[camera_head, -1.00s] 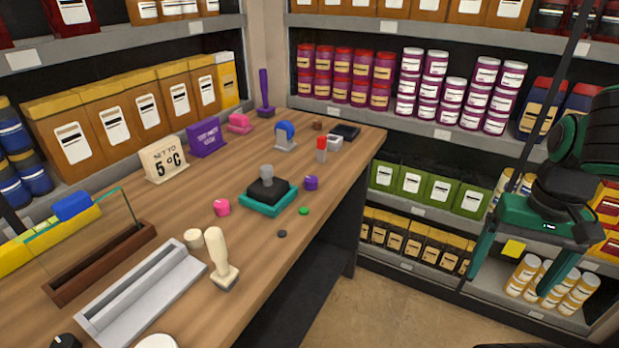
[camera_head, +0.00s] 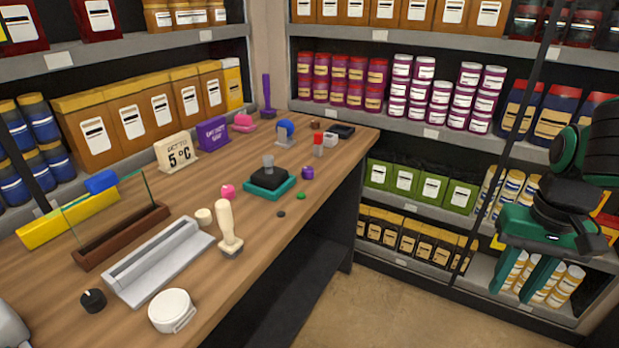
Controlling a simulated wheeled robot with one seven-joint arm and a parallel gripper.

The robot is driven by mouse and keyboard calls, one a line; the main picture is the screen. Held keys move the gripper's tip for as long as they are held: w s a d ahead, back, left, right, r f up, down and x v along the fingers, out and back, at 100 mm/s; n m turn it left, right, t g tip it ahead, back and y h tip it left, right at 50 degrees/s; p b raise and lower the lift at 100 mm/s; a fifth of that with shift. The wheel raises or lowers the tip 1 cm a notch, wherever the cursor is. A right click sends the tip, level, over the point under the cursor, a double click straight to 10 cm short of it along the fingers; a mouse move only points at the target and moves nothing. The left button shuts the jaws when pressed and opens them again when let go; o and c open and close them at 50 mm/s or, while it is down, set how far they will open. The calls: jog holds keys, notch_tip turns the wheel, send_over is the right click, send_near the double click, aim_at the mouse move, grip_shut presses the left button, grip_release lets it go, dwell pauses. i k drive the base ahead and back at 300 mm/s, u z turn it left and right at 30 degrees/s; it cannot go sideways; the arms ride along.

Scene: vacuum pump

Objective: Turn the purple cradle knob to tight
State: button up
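A small purple knob (camera_head: 307,172) is on the wooden counter, just right of a black block with a grey top (camera_head: 268,175) on a teal base (camera_head: 262,194). A pink knob (camera_head: 228,191) is to the left of that base. Which way the purple knob is turned is too small to tell. My gripper (camera_head: 515,294) is at the far right, in front of the shelves and well away from the knob. Its two teal fingers point down with a gap between them, and nothing is held.
A green button (camera_head: 301,195) and a small black disc (camera_head: 281,213) lie near the counter's front edge. A cream-handled stamp (camera_head: 228,230), grey tray (camera_head: 160,262) and white round container (camera_head: 172,310) stand nearer. Open floor (camera_head: 375,305) lies between the counter and the shelves.

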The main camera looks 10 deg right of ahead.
aim_at(308, 172)
jog(key=z, duration=0.4)
jog(key=i, duration=1.05)
jog(key=u, duration=0.4)
